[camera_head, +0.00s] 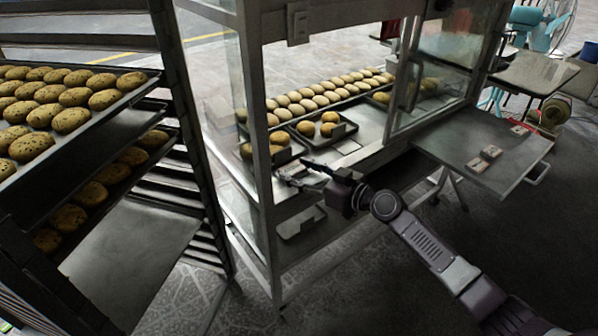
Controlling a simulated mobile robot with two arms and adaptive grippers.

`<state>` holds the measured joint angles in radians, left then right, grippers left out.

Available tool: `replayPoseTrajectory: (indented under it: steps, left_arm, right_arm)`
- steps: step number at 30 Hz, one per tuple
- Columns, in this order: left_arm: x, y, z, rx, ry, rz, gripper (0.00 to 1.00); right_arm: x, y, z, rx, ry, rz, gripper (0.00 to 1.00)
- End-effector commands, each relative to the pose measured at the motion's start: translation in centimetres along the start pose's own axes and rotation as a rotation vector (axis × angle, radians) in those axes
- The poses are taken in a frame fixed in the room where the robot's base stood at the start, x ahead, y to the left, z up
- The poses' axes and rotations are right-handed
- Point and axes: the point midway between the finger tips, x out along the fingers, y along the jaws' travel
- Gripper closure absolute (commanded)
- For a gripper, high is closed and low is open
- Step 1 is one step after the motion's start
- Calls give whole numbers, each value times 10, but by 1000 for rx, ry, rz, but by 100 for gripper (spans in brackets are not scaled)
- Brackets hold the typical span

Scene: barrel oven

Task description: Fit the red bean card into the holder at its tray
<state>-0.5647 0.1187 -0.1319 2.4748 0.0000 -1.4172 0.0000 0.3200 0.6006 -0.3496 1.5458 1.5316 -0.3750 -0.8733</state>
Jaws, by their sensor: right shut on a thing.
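My right gripper (292,174) reaches from the right into the front of the glass display case. It is shut on a small card, which is hardly visible between the fingers; its print cannot be read. The gripper is just in front of a dark tray with a few buns (276,156) at the near left of the case. A second small tray (341,132) with buns sits behind and to the right. Which tray is for red bean, and the exact form of the holders, cannot be told. My left gripper is not in view.
A metal side table (455,148) at right carries several small cards (490,152). The case's corner post (257,130) stands close left of the gripper. A rack with trays of cookies (70,121) fills the left. A long bun tray (330,94) lies deeper inside.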

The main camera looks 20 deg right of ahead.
Motion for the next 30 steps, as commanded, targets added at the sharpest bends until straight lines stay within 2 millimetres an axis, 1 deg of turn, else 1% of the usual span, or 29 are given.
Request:
replayPoseTrajectory:
  steps: [12, 13, 17, 26, 30]
  left_arm:
    - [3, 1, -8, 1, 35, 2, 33]
    - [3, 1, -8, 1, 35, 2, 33]
    - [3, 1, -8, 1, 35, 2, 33]
    - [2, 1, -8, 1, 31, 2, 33]
    - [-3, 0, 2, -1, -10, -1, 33]
  right_arm:
    - [0, 0, 2, -1, 0, 0, 72]
    - [0, 0, 2, 0, -1, 0, 47]
    - [0, 0, 3, 0, -1, 0, 33]
    - [0, 0, 2, 0, -1, 0, 32]
    - [0, 0, -2, 0, 0, 0, 32]
